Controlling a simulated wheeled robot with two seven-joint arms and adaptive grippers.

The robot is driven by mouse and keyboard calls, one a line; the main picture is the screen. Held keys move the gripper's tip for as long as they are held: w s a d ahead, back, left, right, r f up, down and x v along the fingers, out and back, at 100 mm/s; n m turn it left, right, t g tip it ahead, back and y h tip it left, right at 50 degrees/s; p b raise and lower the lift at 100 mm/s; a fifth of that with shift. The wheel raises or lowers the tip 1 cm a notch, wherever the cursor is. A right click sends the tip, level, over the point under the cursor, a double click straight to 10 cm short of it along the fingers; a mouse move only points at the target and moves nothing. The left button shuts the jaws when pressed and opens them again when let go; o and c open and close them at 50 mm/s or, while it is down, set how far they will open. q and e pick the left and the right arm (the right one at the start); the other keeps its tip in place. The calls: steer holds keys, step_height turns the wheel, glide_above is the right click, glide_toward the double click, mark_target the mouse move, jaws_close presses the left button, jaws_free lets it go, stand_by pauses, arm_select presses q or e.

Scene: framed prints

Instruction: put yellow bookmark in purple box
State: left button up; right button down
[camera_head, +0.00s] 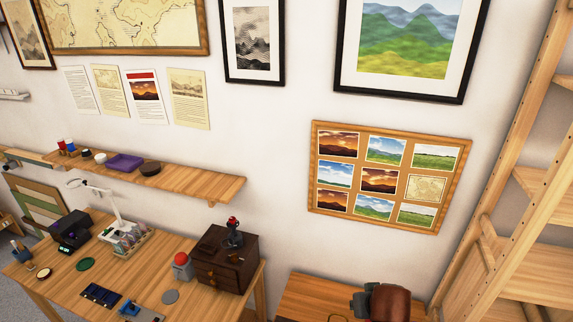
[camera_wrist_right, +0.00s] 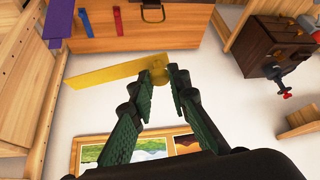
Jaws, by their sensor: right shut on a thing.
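My right gripper (camera_wrist_right: 163,76) shows in the right wrist view with its two green-padded fingers closed at the tips on one end of a yellow bookmark (camera_wrist_right: 110,74). The bookmark is a long flat strip that reaches out to the left from the fingertips, with a rounded yellow part at the held end. In the head view a shallow purple box (camera_head: 125,162) sits on the wooden wall shelf, between small round items. Neither gripper can be made out in the head view.
The wall shelf (camera_head: 205,184) hangs above a desk (camera_head: 200,303) with a dark drawer chest (camera_head: 226,263). A cork board (camera_head: 440,226) of prints is on the wall. In the wrist view, blue (camera_wrist_right: 84,22) and red (camera_wrist_right: 117,20) strips show against a wooden surface.

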arm_select(q)
step_height(320, 180, down, 18)
steer(key=s+b, duration=0.1)
steer(key=b, duration=1.5)
steer(key=shift+s+b, duration=0.35)
steer(key=shift+c, duration=0.5)
